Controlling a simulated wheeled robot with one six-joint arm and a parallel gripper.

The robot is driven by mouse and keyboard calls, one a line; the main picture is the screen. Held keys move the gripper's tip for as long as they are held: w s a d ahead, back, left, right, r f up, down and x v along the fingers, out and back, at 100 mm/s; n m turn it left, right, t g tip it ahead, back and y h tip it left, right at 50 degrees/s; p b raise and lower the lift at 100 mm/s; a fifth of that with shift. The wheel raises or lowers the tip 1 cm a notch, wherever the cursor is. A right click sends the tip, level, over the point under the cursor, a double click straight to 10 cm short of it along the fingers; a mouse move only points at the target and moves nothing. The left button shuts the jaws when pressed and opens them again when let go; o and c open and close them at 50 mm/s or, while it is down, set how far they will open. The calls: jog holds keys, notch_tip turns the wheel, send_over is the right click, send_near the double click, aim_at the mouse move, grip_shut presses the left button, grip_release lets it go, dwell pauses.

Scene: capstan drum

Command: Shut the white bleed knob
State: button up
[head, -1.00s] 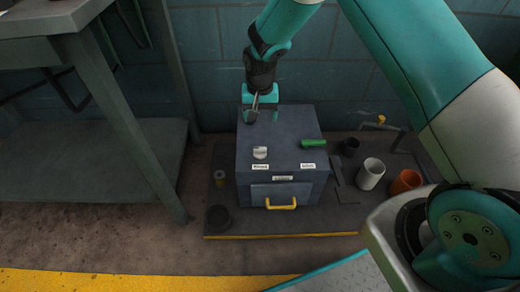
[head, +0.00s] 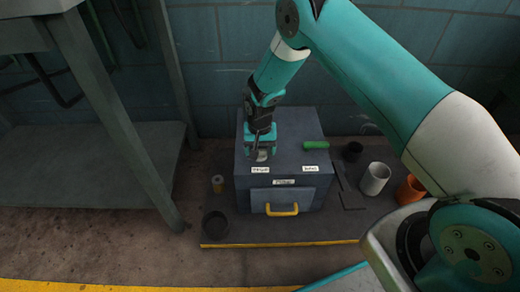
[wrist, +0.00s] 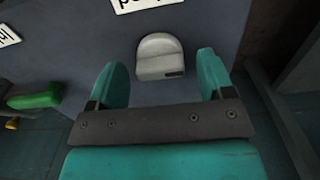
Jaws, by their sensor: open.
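The white bleed knob (wrist: 160,57) sits on top of the blue-grey box (head: 225,165), above a label on the left side. In the wrist view it lies just beyond and between my two open fingertips. My gripper (wrist: 162,75) is open and empty, with a teal finger to each side. In the head view my gripper (head: 261,150) is over the box top, pointing down, and covers most of the knob. Whether a finger touches the knob cannot be told.
A green handle (head: 316,146) lies on the box top to the right of the knob. A yellow drawer handle (head: 282,210) is on the front. A white cup (head: 375,178), an orange cup (head: 410,189) and dark cups stand around the box.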

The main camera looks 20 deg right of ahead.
jog(key=c, duration=0.9)
jog(key=n+p, duration=0.2)
jog(key=n, duration=0.1)
jog(key=shift+r, duration=0.15)
jog(key=n+p, duration=0.2)
jog(key=n, duration=0.3)
jog(key=n+p, duration=0.1)
jog(key=n, duration=0.4)
jog(key=shift+n+p, duration=0.75)
jog(key=shift+n, duration=1.75)
